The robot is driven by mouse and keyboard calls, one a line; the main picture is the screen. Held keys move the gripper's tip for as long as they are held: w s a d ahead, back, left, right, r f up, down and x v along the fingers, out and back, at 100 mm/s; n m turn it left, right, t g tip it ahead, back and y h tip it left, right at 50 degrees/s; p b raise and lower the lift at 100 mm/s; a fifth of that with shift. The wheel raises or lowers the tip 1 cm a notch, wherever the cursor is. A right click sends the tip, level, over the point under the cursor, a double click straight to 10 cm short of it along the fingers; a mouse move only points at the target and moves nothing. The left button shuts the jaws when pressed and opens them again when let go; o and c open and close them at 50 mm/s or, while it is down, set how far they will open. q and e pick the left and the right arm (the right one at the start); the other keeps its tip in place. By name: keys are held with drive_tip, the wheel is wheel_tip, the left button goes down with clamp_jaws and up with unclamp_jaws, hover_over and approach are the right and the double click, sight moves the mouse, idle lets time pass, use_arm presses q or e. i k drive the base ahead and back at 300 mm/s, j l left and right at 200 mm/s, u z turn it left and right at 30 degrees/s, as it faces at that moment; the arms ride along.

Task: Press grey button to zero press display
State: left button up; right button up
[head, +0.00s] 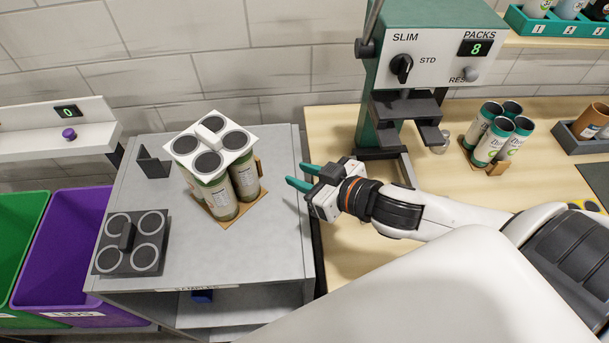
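The green press (435,40) stands at the top right on the wooden bench. Its PACKS display (477,48) reads a green 8. The round grey button (471,75) sits below the display, beside partly hidden lettering that starts "RES". A black knob (402,67) is on the press's left side, near the words SLIM and STD. My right gripper (298,176) is below and left of the press, well apart from the button. Its two teal fingers point left, spread with nothing between them. My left gripper is not in view.
A white-topped pack of cans (247,136) stands on the grey cabinet (270,230), close left of my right gripper. A dark four-ring block (131,243) lies there too. Several cans (491,141) stand right of the press. A separate left display (67,112) reads 0 above a purple button (69,134).

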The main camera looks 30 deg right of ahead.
sight(471, 75)
drive_tip(key=z, duration=1.55)
